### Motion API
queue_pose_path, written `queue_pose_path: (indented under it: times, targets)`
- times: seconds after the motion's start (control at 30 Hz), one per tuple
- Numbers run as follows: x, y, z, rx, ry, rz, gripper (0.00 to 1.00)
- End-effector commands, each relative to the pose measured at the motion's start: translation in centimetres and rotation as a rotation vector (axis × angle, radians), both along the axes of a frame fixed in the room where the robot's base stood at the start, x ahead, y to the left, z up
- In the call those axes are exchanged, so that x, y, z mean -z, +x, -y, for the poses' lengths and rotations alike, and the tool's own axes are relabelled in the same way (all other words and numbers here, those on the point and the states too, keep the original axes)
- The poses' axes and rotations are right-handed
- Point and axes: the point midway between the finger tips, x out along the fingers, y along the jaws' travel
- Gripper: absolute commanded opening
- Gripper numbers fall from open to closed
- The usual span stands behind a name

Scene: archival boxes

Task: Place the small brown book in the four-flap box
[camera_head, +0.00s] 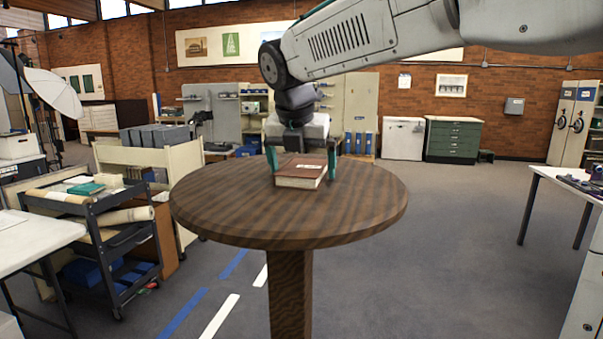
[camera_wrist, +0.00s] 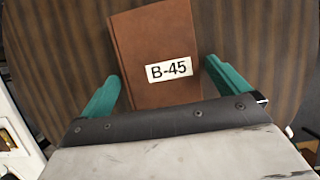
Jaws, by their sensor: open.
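The small brown book (camera_head: 301,173) lies flat on a round wooden table in the head view. In the wrist view the book (camera_wrist: 155,45) carries a white label reading B-45. My gripper (camera_head: 301,172) points down at the book, with its two green fingers on either side of it. In the wrist view the fingers of my gripper (camera_wrist: 163,85) are spread, one left and one right of the book's near part, with a narrow gap showing at the right. I cannot make out a four-flap box in either view.
The round table (camera_head: 230,212) is otherwise bare. A dark cart (camera_head: 110,245) with rolls and a green book (camera_head: 87,188) stands at the left. A white table (camera_head: 570,182) is at the right edge. Open grey floor (camera_head: 440,260) lies right of the round table.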

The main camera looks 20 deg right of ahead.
Motion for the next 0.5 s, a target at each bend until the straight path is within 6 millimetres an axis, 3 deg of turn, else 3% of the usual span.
queue_pose_path:
  times: [0.1, 0.27, 0.37, 0.5]
  targets:
    - [-0.04, -0.01, -0.01, 0.0, 0.0, 0.0, 0.97]
    - [-0.05, -0.02, -0.03, 0.0, 0.0, 0.0, 0.53]
    - [-0.09, -0.02, -0.04, 0.0, 0.0, 0.001, 0.47]
    - [-0.11, -0.03, -0.04, 0.0, 0.0, 0.001, 0.47]
